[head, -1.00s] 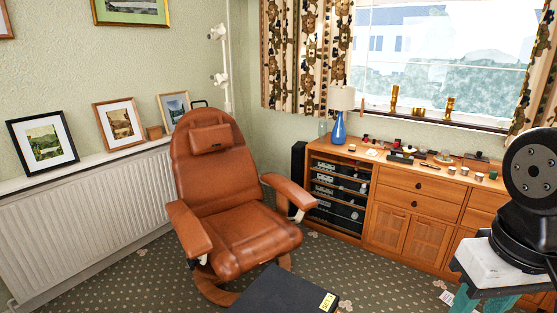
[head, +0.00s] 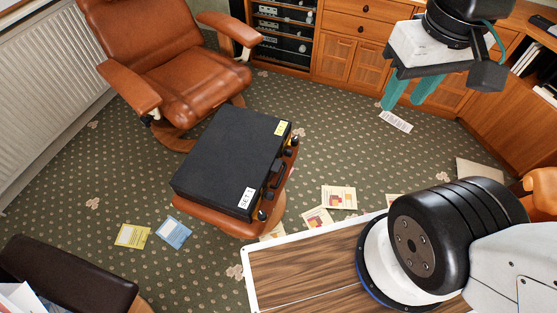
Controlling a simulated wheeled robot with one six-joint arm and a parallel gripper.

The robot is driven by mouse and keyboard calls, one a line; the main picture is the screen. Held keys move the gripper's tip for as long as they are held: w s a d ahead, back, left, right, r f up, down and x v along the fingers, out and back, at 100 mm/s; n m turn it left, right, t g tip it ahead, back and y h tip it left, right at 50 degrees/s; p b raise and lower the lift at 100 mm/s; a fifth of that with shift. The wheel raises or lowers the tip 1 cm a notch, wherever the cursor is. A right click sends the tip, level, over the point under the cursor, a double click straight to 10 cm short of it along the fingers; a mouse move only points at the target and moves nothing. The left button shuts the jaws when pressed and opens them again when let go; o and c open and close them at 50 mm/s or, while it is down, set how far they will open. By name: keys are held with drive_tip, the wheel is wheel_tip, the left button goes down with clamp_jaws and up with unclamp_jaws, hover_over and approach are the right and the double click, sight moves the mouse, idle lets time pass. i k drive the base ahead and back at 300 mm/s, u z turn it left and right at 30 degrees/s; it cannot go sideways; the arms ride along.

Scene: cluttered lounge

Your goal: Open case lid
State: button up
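A black case (head: 228,155) lies flat with its lid down on a brown leather footstool (head: 240,223) in the middle of the head view. Its front side, with a handle (head: 278,172) and dark latches, faces right. A yellow label sits at its far corner and a white label at its near corner. My gripper (head: 410,95), with two green fingers, hangs above the carpet at the upper right, well apart from the case. The fingers are spaced apart with nothing visible between them.
A brown leather armchair (head: 165,60) stands behind the case. A wooden cabinet (head: 350,55) lines the back. Books and papers (head: 338,197) lie on the patterned carpet. Another dark brown seat (head: 65,280) is at lower left. Carpet is open between case and gripper.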

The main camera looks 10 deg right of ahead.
sight(229, 167)
drive_tip(key=z, duration=0.5)
drive_tip(key=k, duration=1.1)
drive_tip(key=u, duration=0.4)
drive_tip(key=i, duration=0.7)
drive_tip(key=u, duration=0.1)
